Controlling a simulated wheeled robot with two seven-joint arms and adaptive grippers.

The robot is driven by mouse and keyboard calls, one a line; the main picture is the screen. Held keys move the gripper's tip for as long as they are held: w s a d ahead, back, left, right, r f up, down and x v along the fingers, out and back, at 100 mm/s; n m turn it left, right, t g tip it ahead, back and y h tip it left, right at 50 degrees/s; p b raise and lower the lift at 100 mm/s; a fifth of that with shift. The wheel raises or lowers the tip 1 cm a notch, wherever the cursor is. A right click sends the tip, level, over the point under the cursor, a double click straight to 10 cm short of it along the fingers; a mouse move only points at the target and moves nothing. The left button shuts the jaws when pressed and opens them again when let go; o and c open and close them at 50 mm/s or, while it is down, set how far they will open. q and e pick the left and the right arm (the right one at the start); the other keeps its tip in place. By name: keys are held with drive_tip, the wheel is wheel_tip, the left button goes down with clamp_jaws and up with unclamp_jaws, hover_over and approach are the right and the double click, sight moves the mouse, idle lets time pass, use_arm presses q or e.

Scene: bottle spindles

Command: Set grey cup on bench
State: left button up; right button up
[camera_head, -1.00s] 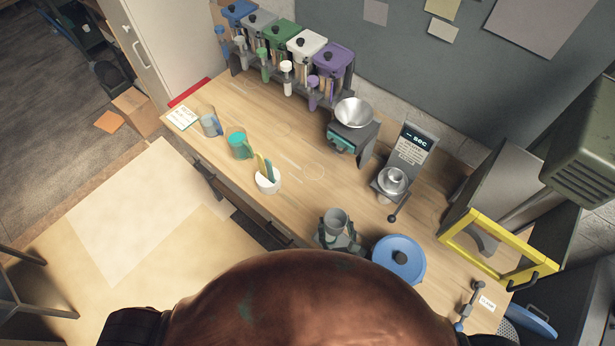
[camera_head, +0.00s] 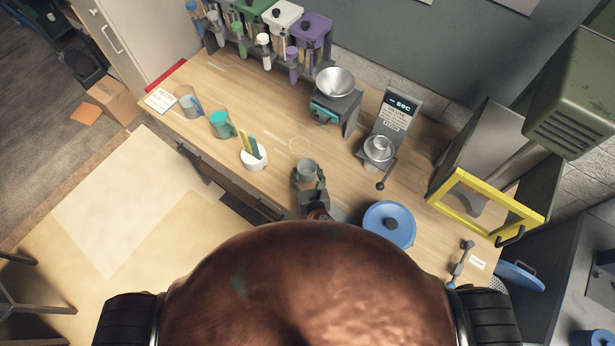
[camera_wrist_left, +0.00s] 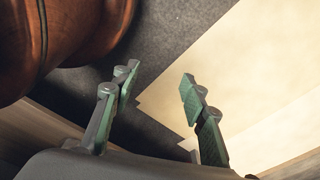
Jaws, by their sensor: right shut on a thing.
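A small grey cup (camera_head: 306,169) is in my right gripper (camera_head: 308,182), near the front middle of the wooden bench (camera_head: 235,85). The gripper is shut on the cup, which looks roughly upright. I cannot tell whether its base touches the bench; the gripper partly hides it. In the left wrist view my left gripper (camera_wrist_left: 158,80) is open and empty, its fingers apart over the floor.
A blue round lid (camera_head: 389,224) lies right of the cup. A white holder (camera_head: 254,158), a teal cup (camera_head: 220,124) and a greyish cup with a blue handle (camera_head: 188,102) stand left.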

sight(308, 182)
wheel_tip(308, 182, down, 3)
drive_tip(key=shift+a+f+b, duration=0.1)
drive_tip(key=shift+b, duration=0.35)
drive_tip(key=shift+f, duration=0.25)
drive_tip(key=o, duration=1.3)
drive_tip(key=shift+c, duration=0.2)
use_arm(q)
drive_tip(key=shift+s+f, duration=0.6)
drive_tip(key=shift+s, duration=0.2)
drive_tip(key=shift+s, duration=0.1)
use_arm(e)
drive_tip(key=shift+r, duration=0.1)
